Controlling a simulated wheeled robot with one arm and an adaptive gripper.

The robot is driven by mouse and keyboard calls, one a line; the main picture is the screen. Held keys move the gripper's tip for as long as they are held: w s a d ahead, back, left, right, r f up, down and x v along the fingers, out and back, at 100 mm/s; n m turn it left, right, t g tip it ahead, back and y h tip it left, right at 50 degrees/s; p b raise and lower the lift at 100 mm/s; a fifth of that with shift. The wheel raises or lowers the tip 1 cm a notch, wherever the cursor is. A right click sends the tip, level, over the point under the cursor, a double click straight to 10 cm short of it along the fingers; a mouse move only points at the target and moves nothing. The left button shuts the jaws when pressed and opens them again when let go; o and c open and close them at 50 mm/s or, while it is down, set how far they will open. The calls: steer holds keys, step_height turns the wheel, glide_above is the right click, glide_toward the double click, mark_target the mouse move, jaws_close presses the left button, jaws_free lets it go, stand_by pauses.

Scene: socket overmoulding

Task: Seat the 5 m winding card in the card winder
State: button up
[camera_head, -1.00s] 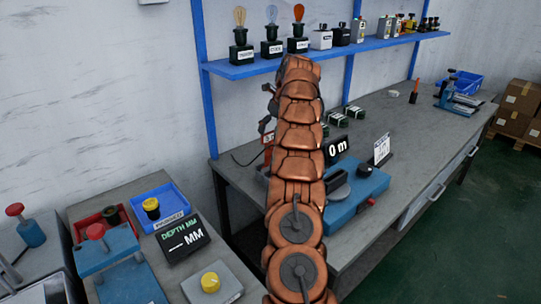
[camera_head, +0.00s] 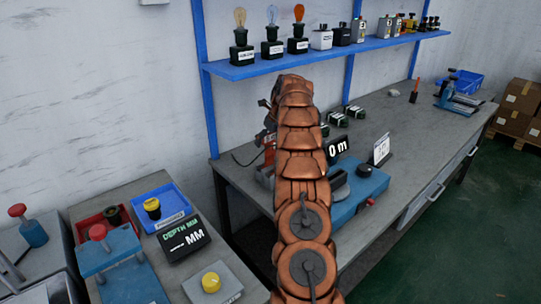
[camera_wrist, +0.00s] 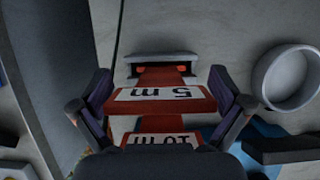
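In the wrist view the 5 m card (camera_wrist: 165,94), red with a white label, lies between the two fingers of my gripper (camera_wrist: 160,78). The fingers stand wide apart at its left and right edges; contact is not clear. A similar 10 m card (camera_wrist: 165,143) is just below it in the picture. A grey holder (camera_wrist: 160,61) is at the card's far end. In the head view my arm hides my gripper and most of the red card area. A blue machine (camera_head: 365,190) with a black drum, probably the winder, stands right of my arm.
A black "0 m" display (camera_head: 337,147) and a white sign (camera_head: 381,149) stand by the blue machine. Several dark green parts (camera_head: 338,119) lie behind them. A blue shelf (camera_head: 260,67) runs above the bench. A white round cup (camera_wrist: 288,77) lies right of my gripper.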

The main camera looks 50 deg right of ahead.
steer(key=c, duration=1.3)
steer(key=shift+r, duration=0.1)
